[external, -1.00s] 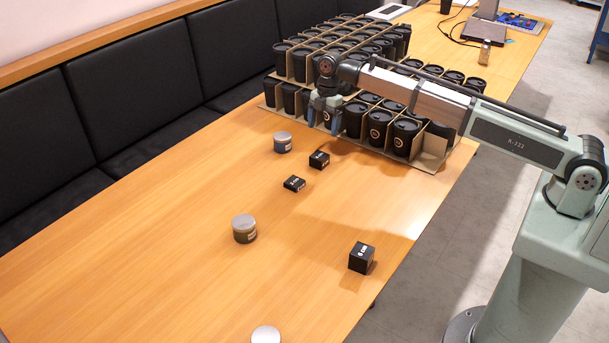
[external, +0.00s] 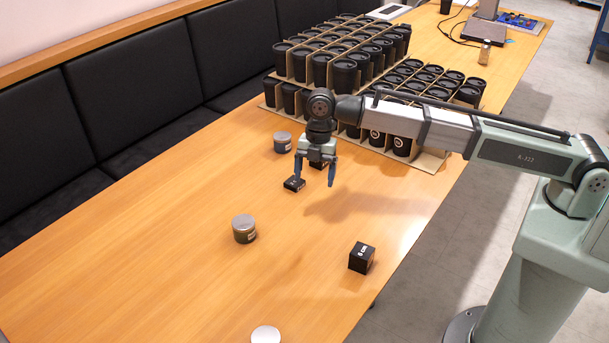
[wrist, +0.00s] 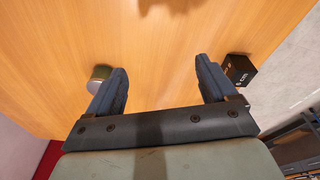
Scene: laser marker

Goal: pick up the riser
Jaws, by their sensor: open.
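Three black blocks with white "cm" labels, which look like risers, are on the wooden table. The largest block (external: 362,257) stands at the right near the table edge. A flat one (external: 294,184) and another (external: 318,162), partly hidden by my gripper, lie further back. My gripper (external: 315,178) is open and empty, pointing down above the table by the two rear blocks. In the wrist view my gripper (wrist: 160,72) has only bare tabletop between its fingers. A black block (wrist: 238,70) shows there just outside the right finger, partly hidden.
One jar (wrist: 99,77) shows beside the left finger. Cardboard carriers of black cups (external: 340,58) fill the back. The table's front left is clear.

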